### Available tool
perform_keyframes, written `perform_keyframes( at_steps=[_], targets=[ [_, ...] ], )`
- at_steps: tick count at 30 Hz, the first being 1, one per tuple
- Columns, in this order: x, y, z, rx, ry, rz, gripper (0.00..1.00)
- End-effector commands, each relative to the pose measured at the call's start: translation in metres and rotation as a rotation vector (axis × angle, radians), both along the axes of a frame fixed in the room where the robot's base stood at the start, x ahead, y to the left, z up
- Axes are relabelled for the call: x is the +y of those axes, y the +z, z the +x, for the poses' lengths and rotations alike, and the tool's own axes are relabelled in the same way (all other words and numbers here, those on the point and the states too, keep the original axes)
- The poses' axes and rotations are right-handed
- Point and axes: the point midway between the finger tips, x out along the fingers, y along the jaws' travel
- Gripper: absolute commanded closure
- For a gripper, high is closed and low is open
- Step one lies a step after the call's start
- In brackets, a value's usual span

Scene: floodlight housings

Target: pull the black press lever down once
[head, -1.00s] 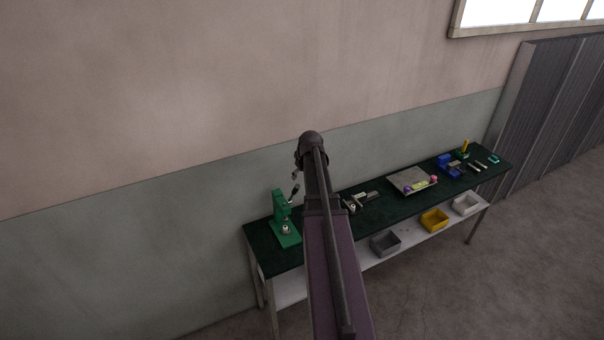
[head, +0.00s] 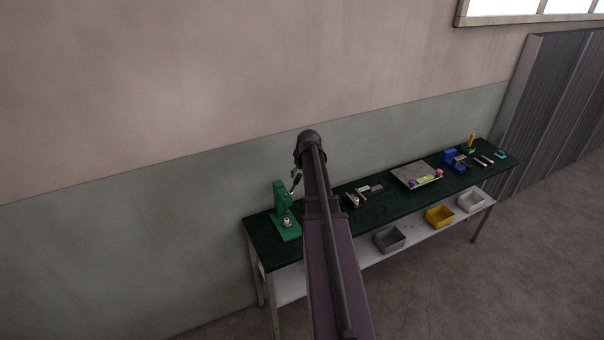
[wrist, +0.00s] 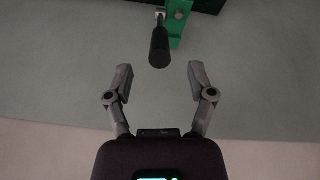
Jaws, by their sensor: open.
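The green press (head: 284,209) stands at the left end of the dark green bench top. In the wrist view part of its green body (wrist: 177,22) shows at the top. The black press lever (wrist: 159,46) hangs into the wrist view from the top, its rounded end toward me. My gripper (wrist: 160,75) is open and empty. The lever's end lies centred between the two fingertips, slightly beyond them in the picture; no touch is visible.
The bench (head: 400,209) stands along the wall. To the right of the press are a metal fixture (head: 358,197), a light tray (head: 409,174) with coloured pieces and blue parts (head: 449,157). Grey (head: 389,238), yellow (head: 439,216) and white bins (head: 471,201) sit on the lower shelf.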

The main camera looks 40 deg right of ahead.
Motion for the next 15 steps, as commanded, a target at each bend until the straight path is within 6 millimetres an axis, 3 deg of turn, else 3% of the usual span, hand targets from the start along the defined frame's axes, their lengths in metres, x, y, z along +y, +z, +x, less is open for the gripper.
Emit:
perform_keyframes(
  at_steps=[15],
  targets=[
    [-0.005,-0.042,0.016,0.000,0.000,0.000,0.29]
  ],
)
